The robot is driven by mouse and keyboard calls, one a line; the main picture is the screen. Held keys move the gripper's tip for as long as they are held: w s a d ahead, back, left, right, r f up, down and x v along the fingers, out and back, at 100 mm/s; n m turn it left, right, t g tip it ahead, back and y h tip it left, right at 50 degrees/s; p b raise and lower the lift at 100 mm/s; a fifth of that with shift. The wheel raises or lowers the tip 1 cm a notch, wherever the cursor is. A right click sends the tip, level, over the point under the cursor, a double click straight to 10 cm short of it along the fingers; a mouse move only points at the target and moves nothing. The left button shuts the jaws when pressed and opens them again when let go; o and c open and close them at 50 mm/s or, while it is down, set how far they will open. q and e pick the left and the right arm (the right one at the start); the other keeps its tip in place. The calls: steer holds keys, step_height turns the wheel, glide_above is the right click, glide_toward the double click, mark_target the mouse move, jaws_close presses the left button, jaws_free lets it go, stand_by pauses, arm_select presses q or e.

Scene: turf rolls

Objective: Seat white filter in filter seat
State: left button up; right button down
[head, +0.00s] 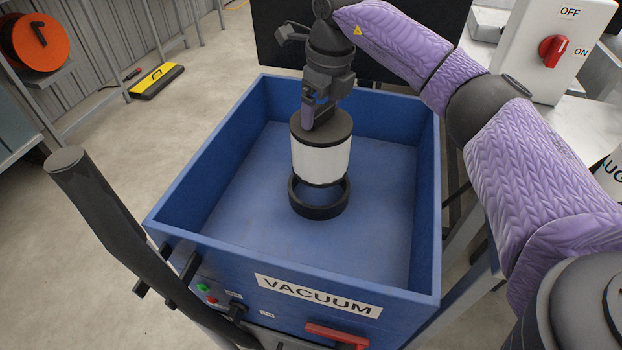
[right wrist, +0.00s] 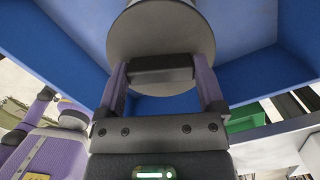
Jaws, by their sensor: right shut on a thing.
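The white filter (head: 321,161) is a white cylinder with a dark cap. It hangs upright above the filter seat (head: 319,208), a black ring on the floor of the blue vacuum box. The filter's lower edge overlaps the ring's far part in the head view; blue shows through the ring below it. My right gripper (head: 318,118) is shut on the filter's top, over its cap. In the right wrist view the filter's cap (right wrist: 160,40) shows as a grey disc with a dark bar handle (right wrist: 160,70) between the two fingers. My left gripper is not in view.
The blue box (head: 425,210) has tall walls around the seat and a VACUUM label in front. A dark handle bar (head: 120,230) rises at the left. A white switch box (head: 555,50) stands at the back right. The box floor around the ring is clear.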

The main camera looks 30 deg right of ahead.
step_height(320, 180, down, 9)
steer(key=b, duration=0.3)
steer(key=shift+s+b, duration=0.1)
steer(key=shift+b, duration=0.3)
steer(key=shift+r, duration=0.2)
steer(key=shift+c, duration=0.3)
jaws_free()
steer(key=shift+f, duration=0.1)
steer(key=shift+o, duration=0.3)
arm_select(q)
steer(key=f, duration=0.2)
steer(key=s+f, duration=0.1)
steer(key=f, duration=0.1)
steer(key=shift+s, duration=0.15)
arm_select(e)
steer(key=r+p, duration=0.2)
steer(key=r, duration=0.2)
steer(key=s+r+p, duration=0.1)
steer(key=r+p, duration=0.1)
steer(key=r, duration=0.1)
steer(key=r+p, duration=0.2)
steer(key=r, duration=0.2)
steer(key=shift+s+d+r, duration=0.15)
steer(key=shift+d+r, duration=0.05)
steer(key=shift+r, duration=0.45)
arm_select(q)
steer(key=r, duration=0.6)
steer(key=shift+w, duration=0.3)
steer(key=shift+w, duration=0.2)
